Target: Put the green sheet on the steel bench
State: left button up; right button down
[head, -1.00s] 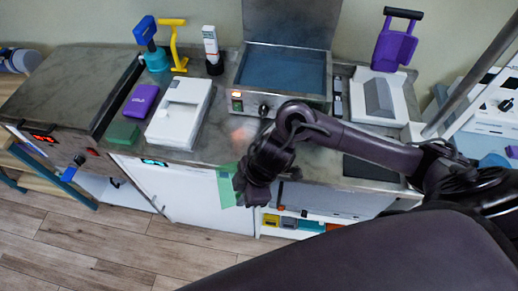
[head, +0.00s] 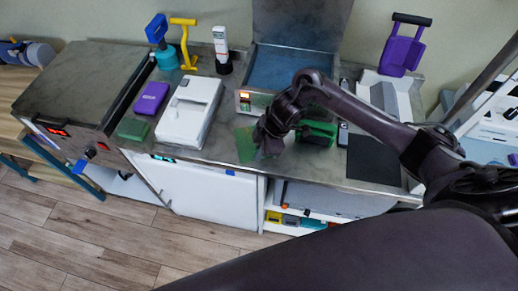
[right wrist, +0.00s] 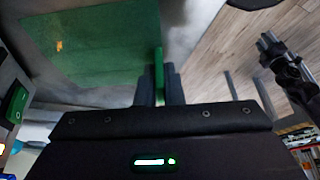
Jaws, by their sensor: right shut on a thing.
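The green sheet (head: 245,145) shows in the head view beside my right gripper (head: 264,148), which covers part of it. The right gripper is shut on the sheet's edge, over the front part of the steel bench (head: 222,148). In the right wrist view the sheet (right wrist: 90,45) spreads wide to the upper left, and a narrow green strip stands between the fingers (right wrist: 158,92). I cannot tell whether the sheet touches the bench top. A dark jointed part at the right of the wrist view looks like my left gripper (right wrist: 272,45); its jaws are unclear.
A green device (head: 318,133) stands on the bench just right of the gripper. A white device (head: 190,110), a purple box (head: 151,97) and a green block (head: 132,129) are to the left. A steel bath (head: 290,75) is behind. A dark mat (head: 373,158) lies at the right.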

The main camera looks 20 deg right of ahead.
jog(key=shift+s, duration=0.1)
jog(key=shift+f, duration=0.35)
jog(key=c, duration=1.6)
grip_release()
jog(key=shift+o, duration=0.2)
jog(key=shift+r, duration=0.6)
jog(key=v, duration=1.1)
jog(key=shift+r, duration=0.3)
jog(key=shift+s, duration=0.1)
